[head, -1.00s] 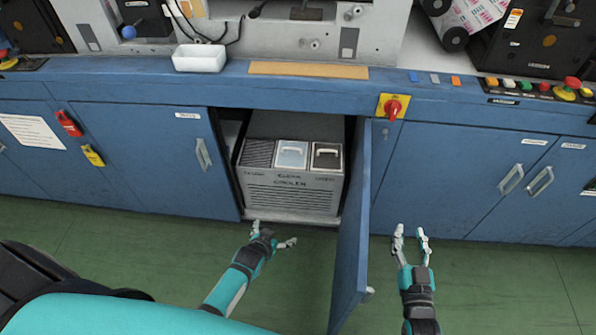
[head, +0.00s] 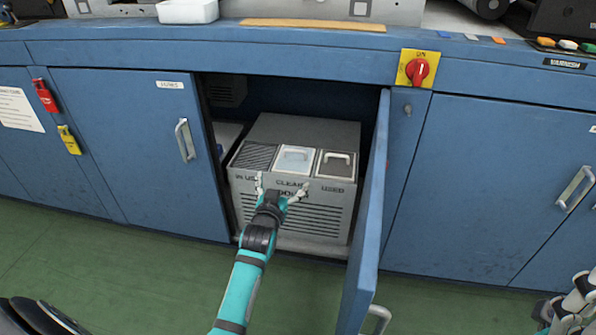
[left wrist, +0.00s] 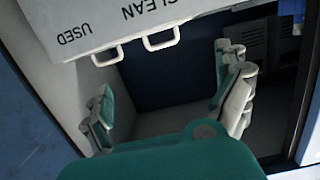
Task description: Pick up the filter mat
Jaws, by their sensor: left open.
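A grey cooler box (head: 293,213) stands in the open cabinet, with three lettered sections on top. The section at "CLEAN" holds a pale blue-white panel with a white handle (head: 293,158), likely the filter mat. The "USED" section (head: 336,164) is dark with a white handle; the "IN USE" section (head: 255,156) is a dark slatted grille. My left gripper (head: 281,186) is open and empty, in front of the "CLEAN" lettering. The left wrist view shows its spread fingers (left wrist: 170,103) and both handles beyond them. My right gripper (head: 568,308) is partly cut off at lower right.
The open cabinet door (head: 371,215) stands just right of the cooler box. The closed left door (head: 135,150) bounds the opening. The blue counter edge (head: 300,45) runs above. Green floor (head: 120,270) is clear in front.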

